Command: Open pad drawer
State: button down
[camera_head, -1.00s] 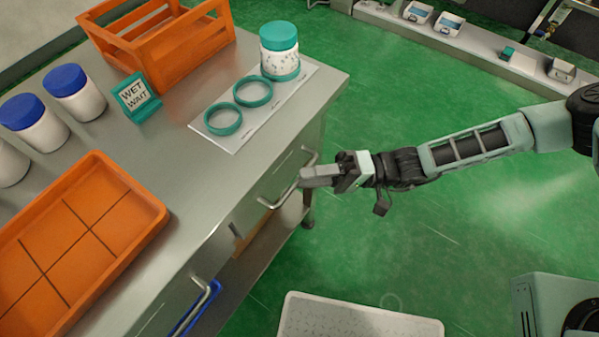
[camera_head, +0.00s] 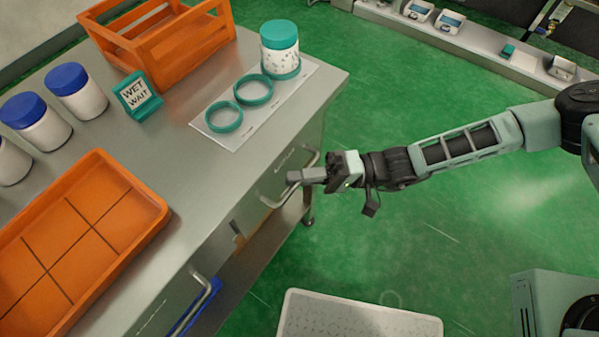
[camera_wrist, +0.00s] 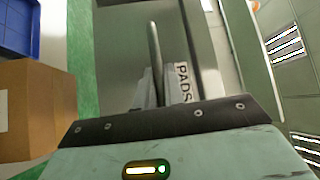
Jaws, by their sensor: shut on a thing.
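The pad drawer (camera_head: 280,170) is in the side of the steel table, below the tabletop edge; it looks closed in the head view. The wrist view shows its front, with a PADS label (camera_wrist: 184,83). Its bar handle (camera_head: 268,201) curves out from the front and also shows in the wrist view (camera_wrist: 153,45). My gripper (camera_head: 293,177) reaches in from the right and is shut on the handle's middle. In the wrist view, the fingers (camera_wrist: 154,88) close around the bar; part of the grip is hidden.
A second drawer handle (camera_head: 203,296) projects from the nearer table side. On top are an orange tray (camera_head: 150,200), an orange crate (camera_head: 160,70), and a lidded jar (camera_head: 280,50) on a white sheet. Green floor is open right of the table.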

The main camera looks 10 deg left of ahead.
jog(key=s+d+p, duration=0.1)
jog(key=s+d, duration=0.4)
jog(key=d, duration=0.8)
jog(key=s+d+p, duration=0.1)
jog(key=s+d, duration=0.4)
jog(key=d, duration=0.8)
jog(key=shift+s+d+p, duration=0.15)
jog(key=shift+s+p, duration=0.15)
jog(key=shift+s, duration=0.1)
jog(key=c, duration=1.5)
grip_release()
jog(key=b+v, duration=0.3)
jog(key=v, duration=1.4)
jog(key=shift+w+d, duration=0.1)
jog(key=shift+d, duration=0.05)
